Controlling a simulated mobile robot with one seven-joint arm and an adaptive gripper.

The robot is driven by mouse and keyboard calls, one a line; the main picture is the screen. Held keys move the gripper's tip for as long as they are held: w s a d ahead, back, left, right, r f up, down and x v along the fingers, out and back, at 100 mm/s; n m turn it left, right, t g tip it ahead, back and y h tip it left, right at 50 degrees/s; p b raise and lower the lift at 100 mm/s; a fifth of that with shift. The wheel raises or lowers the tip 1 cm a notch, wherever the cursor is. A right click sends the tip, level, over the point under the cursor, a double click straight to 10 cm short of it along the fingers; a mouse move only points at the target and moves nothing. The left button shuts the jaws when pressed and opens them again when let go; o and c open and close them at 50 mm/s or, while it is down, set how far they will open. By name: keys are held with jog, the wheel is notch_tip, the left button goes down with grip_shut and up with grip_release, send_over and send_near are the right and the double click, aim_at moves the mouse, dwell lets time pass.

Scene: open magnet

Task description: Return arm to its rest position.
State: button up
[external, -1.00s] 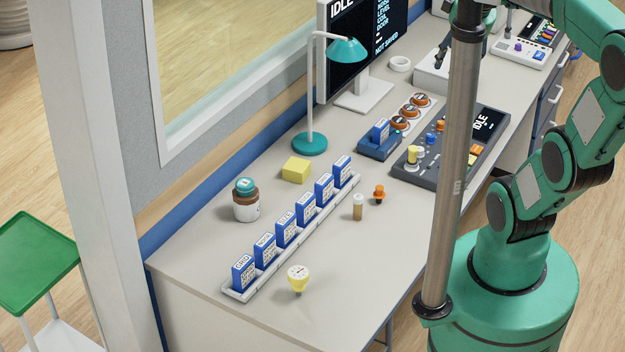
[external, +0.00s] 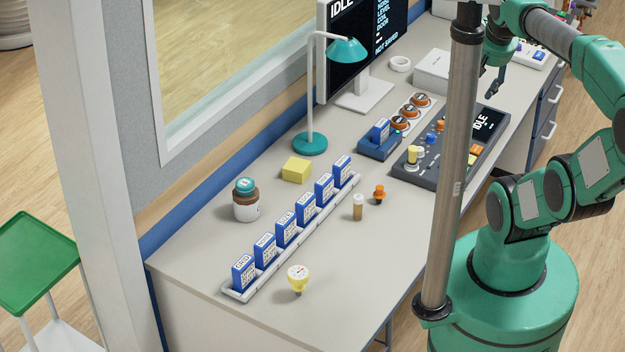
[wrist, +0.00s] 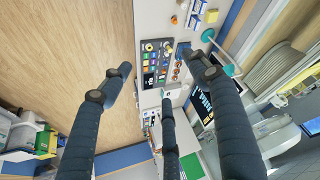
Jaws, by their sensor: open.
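My green arm (external: 590,70) is bent at the right of the external view, above its round base. My gripper (external: 492,84) hangs just right of the grey pole, above the far part of the desk near the console. In the wrist view its dark fingers (wrist: 160,78) are spread apart with nothing between them. The console (wrist: 155,62) and the desk show far below them. The gripper touches nothing that I can see.
The upright grey pole (external: 455,180) stands close beside my arm. The desk holds a teal lamp (external: 310,144), a monitor (external: 362,92), a console (external: 440,165), and a rack (external: 235,295) of blue cartridges. Wooden floor (wrist: 60,45) lies open beside the desk.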

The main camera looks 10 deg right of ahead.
notch_tip(320, 180, down, 12)
jog(key=b, duration=1.1)
jog(key=shift+b, duration=0.4)
